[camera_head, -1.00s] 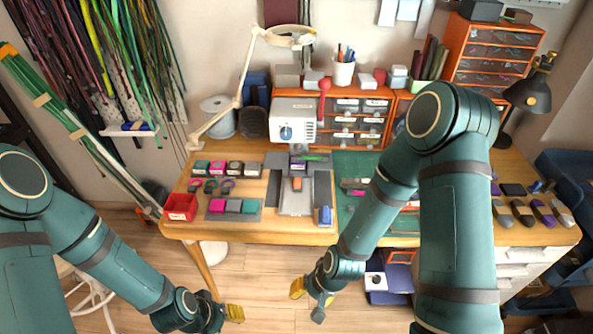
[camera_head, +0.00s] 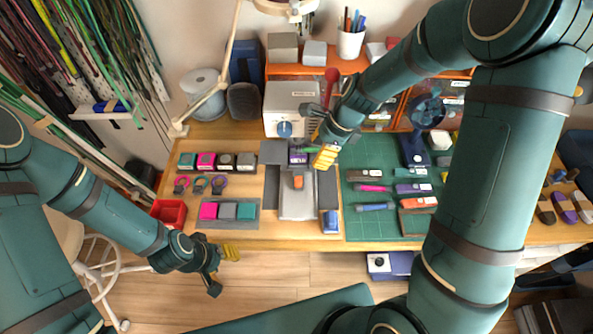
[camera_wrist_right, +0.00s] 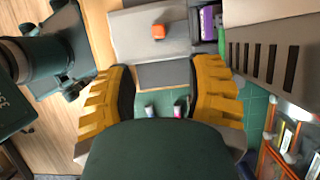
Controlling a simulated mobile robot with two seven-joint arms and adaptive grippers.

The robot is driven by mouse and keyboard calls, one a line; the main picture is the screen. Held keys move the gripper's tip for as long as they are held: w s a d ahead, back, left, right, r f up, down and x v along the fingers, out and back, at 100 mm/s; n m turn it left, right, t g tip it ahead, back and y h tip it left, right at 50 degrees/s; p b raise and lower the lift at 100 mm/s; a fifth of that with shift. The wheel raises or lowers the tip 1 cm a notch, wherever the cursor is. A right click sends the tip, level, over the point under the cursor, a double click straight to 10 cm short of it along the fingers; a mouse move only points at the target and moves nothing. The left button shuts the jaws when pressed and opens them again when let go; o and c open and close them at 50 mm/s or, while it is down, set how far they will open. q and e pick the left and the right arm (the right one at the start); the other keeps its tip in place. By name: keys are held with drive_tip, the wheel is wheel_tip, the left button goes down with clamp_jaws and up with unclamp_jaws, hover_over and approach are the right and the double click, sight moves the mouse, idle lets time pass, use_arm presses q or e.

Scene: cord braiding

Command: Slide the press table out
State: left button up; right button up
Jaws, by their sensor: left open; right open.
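The press (camera_head: 290,108) is a white machine with a blue knob and a red-knobbed lever (camera_head: 331,76). The press table (camera_head: 298,205) is a light grey plate in front of it, carrying an orange block (camera_head: 298,182). A purple piece (camera_head: 298,156) sits at its back, under the press. In the right wrist view, the plate (camera_wrist_right: 150,35) and orange block (camera_wrist_right: 158,31) lie beyond the fingers. My right gripper (camera_head: 321,145) is open and empty, beside the press front, above the table's back right. My left gripper (camera_head: 222,270) is open and empty below the desk's front edge.
A green cutting mat (camera_head: 375,225) with tools lies right of the press table. A colour-block tray (camera_head: 228,225) and red bin (camera_head: 169,213) are left. A blue bottle (camera_head: 331,221) stands near the front edge. A lamp arm (camera_head: 232,50) rises at the back left.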

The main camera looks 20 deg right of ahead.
sight(300, 178)
drive_tip(key=b+x, duration=0.3)
drive_tip(key=x, duration=1)
drive_tip(key=shift+f+b, duration=0.3)
drive_tip(key=shift+b, duration=0.05)
drive_tip(key=shift+s, duration=0.1)
clamp_jaws()
